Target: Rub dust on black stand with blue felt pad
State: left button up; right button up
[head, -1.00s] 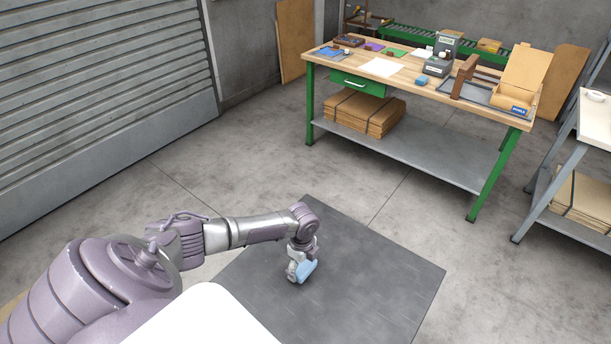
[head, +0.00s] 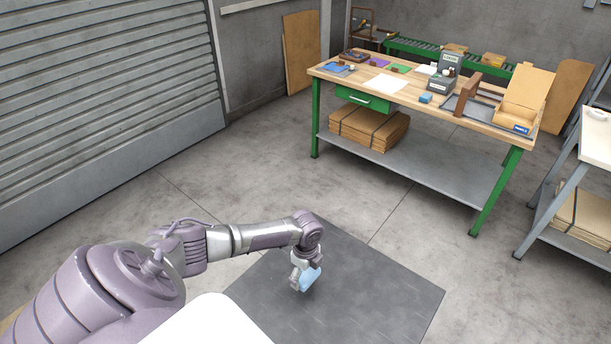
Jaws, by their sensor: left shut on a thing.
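My left gripper (head: 303,283) is shut on a light blue pad (head: 311,279), held low in front of me, well short of the green workbench. The pad is tilted and partly hidden by the fingers. A dark grey stand (head: 441,84) with pale labels sits on the back middle of the bench top; it looks like the black stand. Dust on it is too small to make out. A small blue block (head: 425,98) lies in front of it. My right gripper is out of view.
The green-legged workbench (head: 395,88) also holds a white sheet (head: 385,83), coloured pads at its left, a brown rack (head: 467,95) and an open cardboard box (head: 524,98). A grey trolley (head: 590,150) stands at right. The floor before the bench is clear.

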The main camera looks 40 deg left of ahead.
pick_arm(q)
notch_tip(320, 180, up, 3)
jog(key=p, duration=0.3)
jog(key=shift+r, duration=0.1)
dwell(0.5)
